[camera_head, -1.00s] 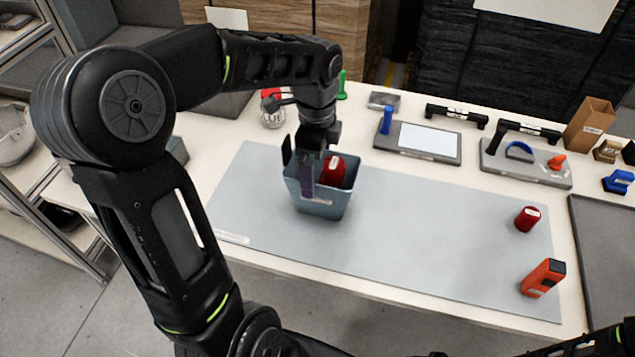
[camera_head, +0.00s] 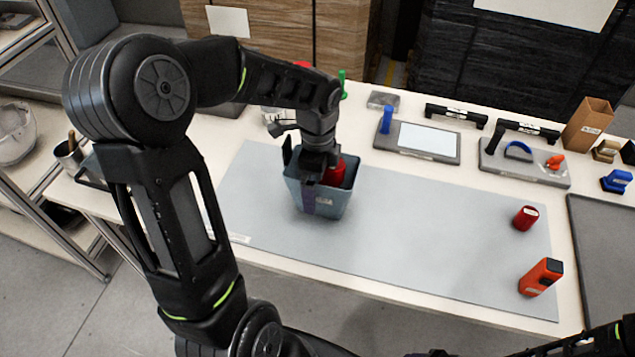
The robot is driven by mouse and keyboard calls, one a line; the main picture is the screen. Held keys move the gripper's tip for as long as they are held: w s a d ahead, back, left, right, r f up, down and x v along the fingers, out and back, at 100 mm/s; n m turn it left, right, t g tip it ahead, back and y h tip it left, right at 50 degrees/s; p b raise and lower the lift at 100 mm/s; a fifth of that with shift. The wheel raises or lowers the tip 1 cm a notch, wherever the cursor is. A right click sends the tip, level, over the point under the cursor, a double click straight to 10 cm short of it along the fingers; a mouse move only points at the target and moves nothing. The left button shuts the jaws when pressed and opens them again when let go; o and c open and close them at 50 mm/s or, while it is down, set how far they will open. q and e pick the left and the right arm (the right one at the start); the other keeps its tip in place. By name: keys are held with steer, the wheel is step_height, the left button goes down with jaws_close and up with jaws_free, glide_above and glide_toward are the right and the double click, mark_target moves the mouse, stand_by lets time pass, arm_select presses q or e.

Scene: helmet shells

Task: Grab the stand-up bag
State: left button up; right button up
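No object is plainly marked as the stand-up bag, and I cannot tell for sure which one it is. A grey-blue bin (camera_head: 335,205) stands on the grey mat, with a red item (camera_head: 336,173) inside, partly hidden by my gripper. My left gripper (camera_head: 299,172) is over the bin's left part, pointing down. Its two dark fingers are apart, one at the back left and one overlapping the front wall. I see nothing clearly held between them. An upright brown paper bag or box (camera_head: 587,124) stands at the back right. My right arm shows at the bottom right edge; its gripper is not visible.
On the grey mat (camera_head: 420,240) a red can-like item (camera_head: 526,217) and an orange-red box (camera_head: 541,277) stand at the right. Fixtures with black handles (camera_head: 456,116) and a blue-handled plate (camera_head: 418,141) line the back. The mat's middle is clear.

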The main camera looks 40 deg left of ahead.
arm_select(q)
steer(key=shift+c, duration=0.6)
steer(key=c, duration=1)
steer(key=shift+o, duration=0.2)
steer(key=shift+r, duration=0.15)
step_height(320, 180, up, 10)
steer(key=shift+b, duration=0.35)
